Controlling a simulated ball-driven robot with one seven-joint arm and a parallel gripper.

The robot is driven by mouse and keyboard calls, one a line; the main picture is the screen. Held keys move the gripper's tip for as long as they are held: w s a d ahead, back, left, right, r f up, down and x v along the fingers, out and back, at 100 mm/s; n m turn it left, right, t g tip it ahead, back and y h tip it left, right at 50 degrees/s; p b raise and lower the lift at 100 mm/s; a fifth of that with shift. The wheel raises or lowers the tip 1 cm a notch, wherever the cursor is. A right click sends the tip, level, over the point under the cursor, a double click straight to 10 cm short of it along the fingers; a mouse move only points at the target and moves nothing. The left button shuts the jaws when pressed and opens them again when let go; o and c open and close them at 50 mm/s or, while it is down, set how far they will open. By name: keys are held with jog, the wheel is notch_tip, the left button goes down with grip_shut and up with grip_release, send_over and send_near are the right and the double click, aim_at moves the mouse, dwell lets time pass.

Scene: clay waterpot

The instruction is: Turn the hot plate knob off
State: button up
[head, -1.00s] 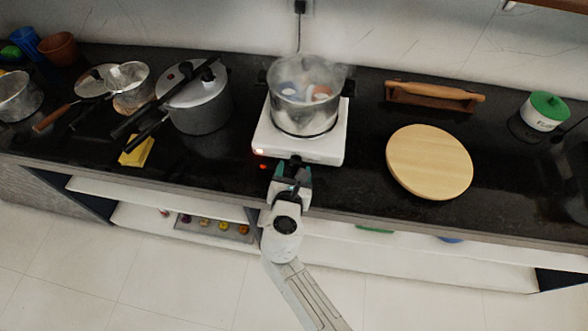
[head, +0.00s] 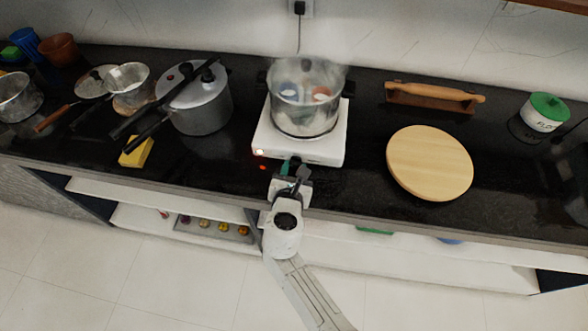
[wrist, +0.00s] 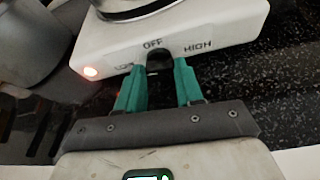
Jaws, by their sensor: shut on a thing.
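The white hot plate (head: 325,150) stands on the black counter with a steaming pot (head: 305,100) on it. Its front panel (wrist: 215,30) reads LOW, OFF and HIGH in the wrist view. A dark knob (wrist: 158,58) sits just below the word OFF, partly hidden by my fingers. A red indicator light (wrist: 90,72) glows on the left of the panel; it also shows in the head view (head: 260,153). My gripper (wrist: 160,72) has its teal fingers on either side of the knob and is shut on it. In the head view my gripper (head: 291,168) is at the plate's front edge.
A round wooden board (head: 430,162) lies to the right, with a rolling pin (head: 435,92) behind it. A pressure cooker (head: 203,105) and yellow sponge (head: 137,152) are to the left. The counter just beside the plate is clear.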

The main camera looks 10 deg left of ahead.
jog(key=shift+f, duration=0.1)
jog(key=shift+c, duration=0.2)
jog(key=m+y+b, duration=0.2)
jog(key=m+b, duration=0.1)
jog(key=shift+d+f, duration=0.2)
jog(key=shift+d, duration=0.1)
jog(key=shift+d+m+t+y+b, duration=0.1)
jog(key=shift+m+t+y+b, duration=0.3)
jog(key=shift+m+y+b, duration=0.55)
jog(key=shift+h+b, duration=0.25)
jog(key=shift+b, duration=0.1)
jog(key=o, duration=1)
jog(key=shift+o, duration=0.2)
jog(key=shift+d, duration=0.1)
